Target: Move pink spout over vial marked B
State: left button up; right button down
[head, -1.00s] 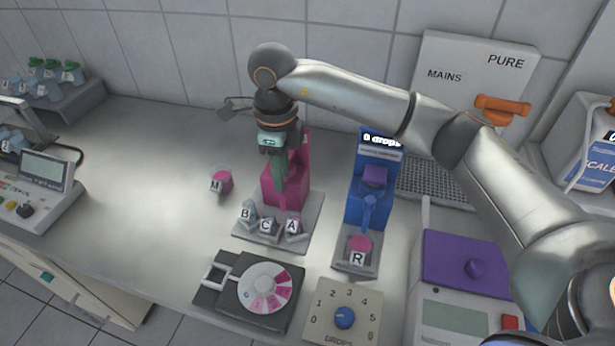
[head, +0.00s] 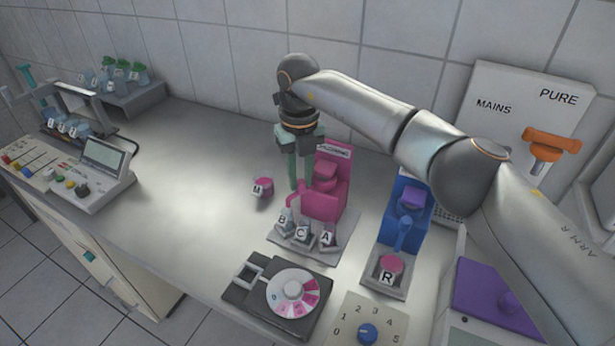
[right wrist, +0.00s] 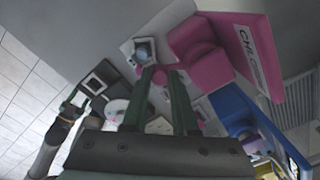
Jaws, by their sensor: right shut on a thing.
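The pink spout (head: 296,199) reaches left from the pink dispenser (head: 336,180). Its end appears above or very near the vial marked B (head: 285,223); the exact alignment is unclear. Vials C (head: 303,238) and A (head: 327,239) stand to B's right on the same grey base. My right gripper (head: 299,182) points down and is shut on the spout. In the right wrist view pink shows between its fingertips (right wrist: 163,76), with a vial top (right wrist: 144,50) close by. What looks like my left gripper (right wrist: 77,103) is at the left of that view, its jaws unclear.
A pink-capped vial M (head: 263,187) stands left of the dispenser. The blue dispenser (head: 406,212) with vial R (head: 390,268) stands to the right. A dial device (head: 247,297) and a numbered knob panel (head: 352,323) lie in front. The bench's left middle is clear.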

aim_at(299, 180)
jog(key=shift+w+a+r+m, duration=0.15)
jog(key=shift+w+m, duration=0.1)
jog(key=shift+m, duration=0.15)
dwell(0.3)
jog(key=c, duration=1)
grip_release()
notch_tip(299, 180, up, 12)
jog(key=shift+r+p, duration=0.2)
jog(key=shift+p, duration=0.1)
jog(key=shift+f, duration=0.1)
